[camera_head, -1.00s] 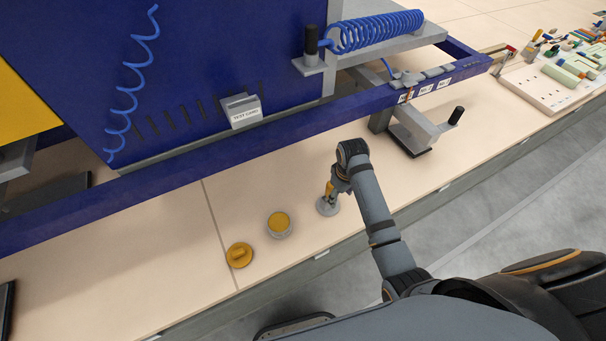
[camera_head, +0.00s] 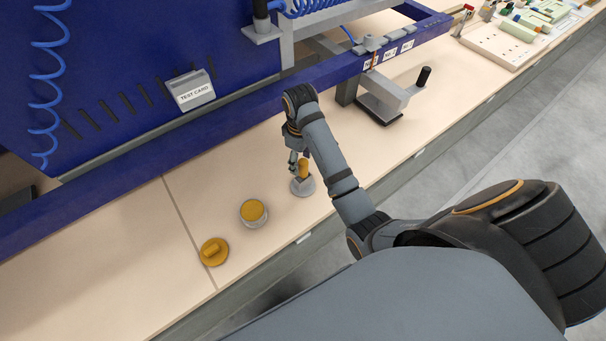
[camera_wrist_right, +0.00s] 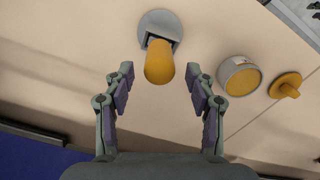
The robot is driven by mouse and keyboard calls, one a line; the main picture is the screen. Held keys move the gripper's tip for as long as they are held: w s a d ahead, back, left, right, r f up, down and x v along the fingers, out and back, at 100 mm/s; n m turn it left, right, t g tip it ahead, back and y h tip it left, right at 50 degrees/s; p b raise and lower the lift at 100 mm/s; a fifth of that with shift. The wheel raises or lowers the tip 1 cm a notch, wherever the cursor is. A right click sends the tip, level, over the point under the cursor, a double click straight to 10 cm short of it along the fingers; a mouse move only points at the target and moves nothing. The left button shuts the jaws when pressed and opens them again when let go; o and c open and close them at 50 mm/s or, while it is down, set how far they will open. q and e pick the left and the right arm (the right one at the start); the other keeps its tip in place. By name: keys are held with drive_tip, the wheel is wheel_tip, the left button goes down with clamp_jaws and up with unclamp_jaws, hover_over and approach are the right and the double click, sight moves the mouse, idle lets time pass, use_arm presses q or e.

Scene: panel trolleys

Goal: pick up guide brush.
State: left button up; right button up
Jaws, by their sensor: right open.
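The guide brush appears to be the piece with an upright yellow handle (camera_head: 303,168) on a round grey base (camera_head: 303,187), standing on the beige table near its front edge. In the right wrist view the yellow handle (camera_wrist_right: 159,64) points toward the camera, and its grey base (camera_wrist_right: 165,20) lies beyond it. My right gripper (camera_head: 296,158) is right beside the handle in the head view. In the wrist view my right gripper (camera_wrist_right: 160,78) is open and empty, with one finger on each side of the handle and gaps between. Any bristles are hidden. My left gripper is out of view.
A grey cup with a yellow top (camera_head: 254,212) and a yellow knobbed disc (camera_head: 213,251) stand to the left along the table. The blue trolley rail (camera_head: 240,117) runs behind my right gripper. A grey bracket with a black handle (camera_head: 395,97) stands to the right.

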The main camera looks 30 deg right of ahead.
sight(303, 170)
drive_tip(key=f+b, duration=0.2)
drive_tip(key=f, duration=0.1)
drive_tip(key=f+b, duration=0.2)
drive_tip(key=shift+s+d, duration=0.25)
drive_tip(key=shift+r, duration=0.15)
clamp_jaws()
